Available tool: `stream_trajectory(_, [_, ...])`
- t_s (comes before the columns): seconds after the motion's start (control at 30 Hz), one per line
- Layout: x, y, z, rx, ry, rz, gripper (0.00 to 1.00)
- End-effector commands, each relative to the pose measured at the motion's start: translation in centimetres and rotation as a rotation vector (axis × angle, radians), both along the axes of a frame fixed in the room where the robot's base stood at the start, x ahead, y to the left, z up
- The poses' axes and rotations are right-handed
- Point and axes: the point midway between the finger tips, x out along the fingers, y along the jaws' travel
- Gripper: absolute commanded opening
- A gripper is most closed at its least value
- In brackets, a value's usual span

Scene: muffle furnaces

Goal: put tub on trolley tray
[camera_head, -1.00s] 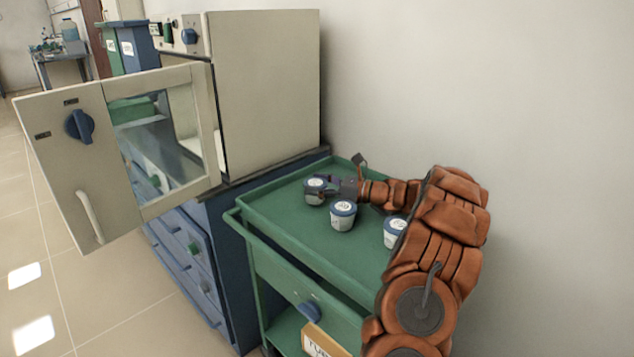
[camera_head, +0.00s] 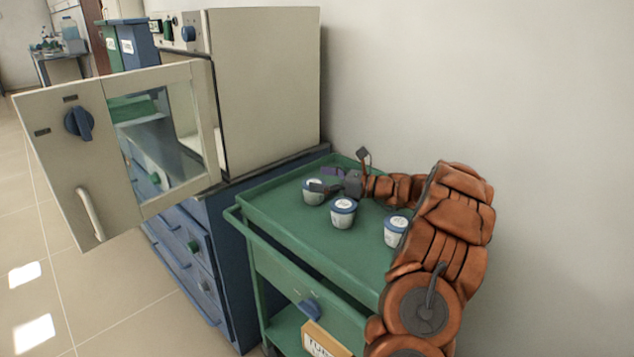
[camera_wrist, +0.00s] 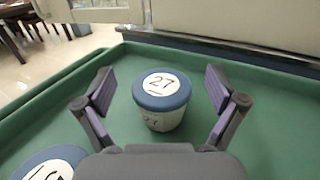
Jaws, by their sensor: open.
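A white tub with a blue lid marked 27 (camera_wrist: 162,92) stands upright on the green trolley tray (camera_wrist: 262,120). In the head view this tub (camera_head: 313,193) is at the tray's far end. My gripper (camera_wrist: 160,88) is open, with one purple-padded finger on each side of the tub and visible gaps to it. In the head view my gripper (camera_head: 330,179) partly covers the tub. Two similar tubs, a middle one (camera_head: 343,214) and a right one (camera_head: 395,231), also stand on the tray (camera_head: 290,225). The right one is partly hidden by my arm.
A furnace (camera_head: 265,90) with its door (camera_head: 65,150) swung open stands on a blue cabinet (camera_head: 190,250) beyond the trolley. A plain wall is at the right. The tray has raised rims. Its left part is clear.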

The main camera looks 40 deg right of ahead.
Motion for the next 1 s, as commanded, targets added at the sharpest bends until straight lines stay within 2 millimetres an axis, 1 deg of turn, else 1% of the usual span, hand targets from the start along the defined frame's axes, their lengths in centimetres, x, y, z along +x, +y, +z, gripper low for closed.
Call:
stream_trajectory(0.17, [-2.1, -1.6, 0.1, -0.001, -0.001, -0.005, 0.95])
stream_trajectory(0.4, [-5.7, -4.1, 0.2, -0.002, -0.003, -0.003, 0.95])
stream_trajectory(0.6, [-8.0, -5.7, 0.1, -0.001, 0.000, -0.003, 0.95])
stream_trajectory(0.8, [-9.0, -6.3, 0.1, -0.001, -0.001, -0.001, 0.95])
stream_trajectory(1.0, [-9.1, -6.3, 0.0, 0.000, 0.000, 0.000, 0.95])
